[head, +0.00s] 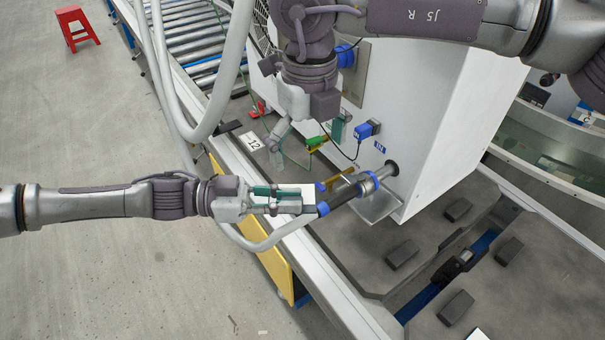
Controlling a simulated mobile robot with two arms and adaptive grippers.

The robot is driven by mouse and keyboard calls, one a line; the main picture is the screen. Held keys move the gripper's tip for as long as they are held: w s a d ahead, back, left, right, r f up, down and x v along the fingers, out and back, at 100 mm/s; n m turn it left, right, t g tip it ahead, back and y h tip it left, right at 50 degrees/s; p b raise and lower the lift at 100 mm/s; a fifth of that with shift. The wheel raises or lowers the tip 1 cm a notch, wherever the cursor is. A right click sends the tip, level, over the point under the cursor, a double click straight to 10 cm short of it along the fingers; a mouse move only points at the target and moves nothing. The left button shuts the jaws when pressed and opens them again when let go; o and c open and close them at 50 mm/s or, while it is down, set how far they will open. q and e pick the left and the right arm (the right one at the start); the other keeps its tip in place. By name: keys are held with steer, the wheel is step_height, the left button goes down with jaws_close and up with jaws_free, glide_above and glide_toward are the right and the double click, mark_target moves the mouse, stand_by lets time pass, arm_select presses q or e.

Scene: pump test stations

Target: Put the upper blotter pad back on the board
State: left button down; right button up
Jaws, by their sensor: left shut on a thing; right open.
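My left gripper (284,200) reaches in from the left and is shut on a small white flat piece (308,191), which looks like a blotter pad. The piece sits just left of a dark hose end with blue rings. My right gripper (308,137) hangs down from the top, its teal-tipped fingers spread and nothing visible held between them. It is above and beyond the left gripper, in front of the white cabinet. I cannot clearly pick out the board; the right arm covers part of the cabinet front.
The white cabinet (441,110) has a pipe port (391,168) with a blue-ringed coupling (367,183). A blue connector (367,129) and cable are on its front. A "12" label (250,141) lies left. Dark blocks (402,254) rest on the grey bench. A red stool (75,28) stands far off.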

mark_target(312, 196)
steer(key=f+n, duration=0.1)
steer(key=n, duration=0.3)
steer(key=w+f+n, duration=0.1)
steer(key=n, duration=0.3)
steer(key=w+f+n, duration=0.1)
steer(key=f+n, duration=0.1)
steer(key=n, duration=0.1)
steer(key=shift+d+n, duration=0.3)
steer(key=shift+n, duration=0.1)
steer(key=shift+f, duration=3.7)
arm_select(q)
steer(key=shift+d, duration=0.1)
arm_select(e)
jaws_close()
arm_select(q)
steer(key=c, duration=1.1)
jaws_free()
steer(key=shift+o, duration=0.2)
